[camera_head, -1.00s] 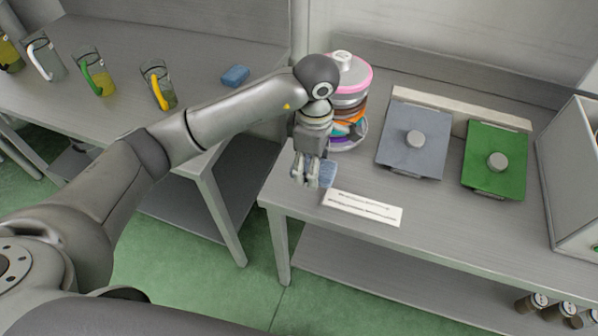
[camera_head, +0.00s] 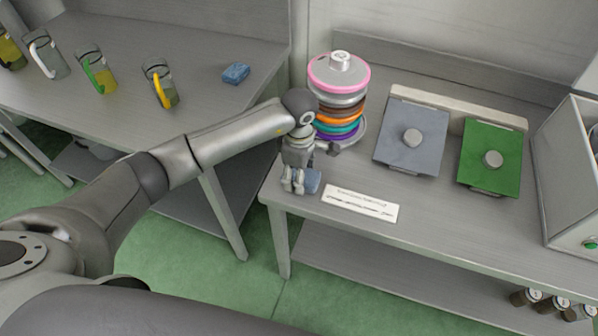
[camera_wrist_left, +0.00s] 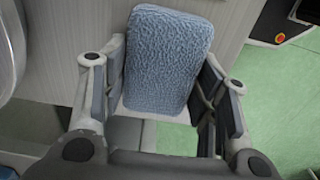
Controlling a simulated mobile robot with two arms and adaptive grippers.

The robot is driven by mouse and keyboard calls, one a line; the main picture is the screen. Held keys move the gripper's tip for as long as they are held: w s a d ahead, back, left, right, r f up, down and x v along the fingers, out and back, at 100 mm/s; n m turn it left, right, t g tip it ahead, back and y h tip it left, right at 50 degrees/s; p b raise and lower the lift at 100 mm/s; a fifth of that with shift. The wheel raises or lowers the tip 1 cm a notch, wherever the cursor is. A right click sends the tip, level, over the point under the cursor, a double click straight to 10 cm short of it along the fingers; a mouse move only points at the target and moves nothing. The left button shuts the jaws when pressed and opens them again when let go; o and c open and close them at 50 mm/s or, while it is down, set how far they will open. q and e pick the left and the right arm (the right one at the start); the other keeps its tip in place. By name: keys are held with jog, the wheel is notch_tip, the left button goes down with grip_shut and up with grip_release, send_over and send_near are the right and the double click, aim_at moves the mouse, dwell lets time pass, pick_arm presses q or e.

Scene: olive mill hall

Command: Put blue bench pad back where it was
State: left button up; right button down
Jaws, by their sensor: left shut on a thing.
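My left gripper (camera_head: 300,181) is shut on a blue, textured pad (camera_head: 312,182) near the front left corner of the right bench (camera_head: 440,222). In the left wrist view the pad (camera_wrist_left: 168,62) sits between the two fingers (camera_wrist_left: 160,85) and fills the space between them. I cannot tell whether the pad touches the bench top or is slightly above it. A second blue pad (camera_head: 236,74) lies on the left bench (camera_head: 200,50), near its right end. My right gripper is in neither view.
A white printed card (camera_head: 360,203) lies just right of the gripper. Behind it stands a stack of coloured rings (camera_head: 339,88) with a pink-rimmed top. Grey (camera_head: 411,138) and green (camera_head: 490,157) plates with knobs lie further right. Several jugs stand on the left bench. A gap separates the benches.

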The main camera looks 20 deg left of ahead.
pick_arm(q)
jog(key=shift+f, duration=0.25)
jog(key=o, duration=1)
jog(key=shift+r, duration=0.1)
jog(key=shift+r, duration=0.2)
jog(key=shift+r+b, duration=1.2)
jog(key=shift+r, duration=4.8)
